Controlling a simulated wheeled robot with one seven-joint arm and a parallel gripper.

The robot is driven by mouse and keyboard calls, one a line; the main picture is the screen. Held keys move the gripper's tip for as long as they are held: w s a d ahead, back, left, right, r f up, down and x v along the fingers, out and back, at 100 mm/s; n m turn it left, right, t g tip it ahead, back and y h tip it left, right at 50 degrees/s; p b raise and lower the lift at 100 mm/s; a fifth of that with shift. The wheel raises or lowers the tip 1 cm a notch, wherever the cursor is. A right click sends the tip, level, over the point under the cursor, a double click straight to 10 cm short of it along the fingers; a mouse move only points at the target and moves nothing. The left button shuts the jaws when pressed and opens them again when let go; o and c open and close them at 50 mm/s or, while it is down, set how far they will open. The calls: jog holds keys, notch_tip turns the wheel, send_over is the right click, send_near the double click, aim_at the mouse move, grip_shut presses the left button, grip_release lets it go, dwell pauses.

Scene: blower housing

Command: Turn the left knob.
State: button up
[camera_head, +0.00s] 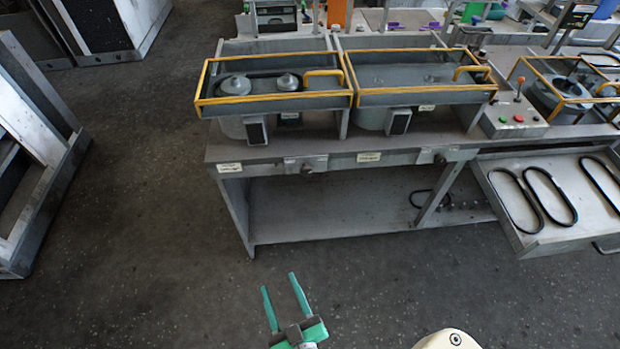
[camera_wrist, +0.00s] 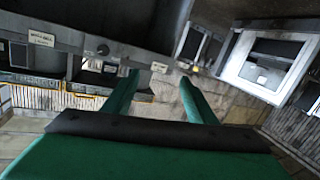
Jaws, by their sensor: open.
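The left knob (camera_head: 307,168) is a small dark knob on the front edge of the grey bench, between two white labels. A second, right knob (camera_head: 440,158) sits further right on the same edge. My gripper (camera_head: 279,282) is open and empty over the floor, in front of and below the bench edge, well apart from both knobs. In the wrist view my gripper (camera_wrist: 158,77) shows two green fingers spread apart with nothing between them. A dark round knob (camera_wrist: 103,50) shows there beyond and left of the fingertips, between two labels; which knob it is I cannot tell for sure.
Two yellow-framed guards (camera_head: 275,99) stand on the bench (camera_head: 230,152), over the blower housings. An open drawer (camera_head: 535,240) with black belts juts out at the right. A grey rack (camera_head: 35,150) stands at the left. The floor (camera_head: 150,250) between is clear.

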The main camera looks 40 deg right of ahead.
jog(key=w+d+m+h, duration=0.1)
jog(key=w+d+h, duration=0.2)
jog(key=w+d, duration=0.6)
jog(key=m+h, duration=0.1)
jog(key=h, duration=0.1)
send_near(307, 173)
jog(key=shift+g, duration=0.4)
jog(key=x, duration=0.7)
jog(key=shift+w+d+r, duration=0.1)
jog(key=shift+w+r, duration=0.1)
jog(key=shift+w, duration=0.15)
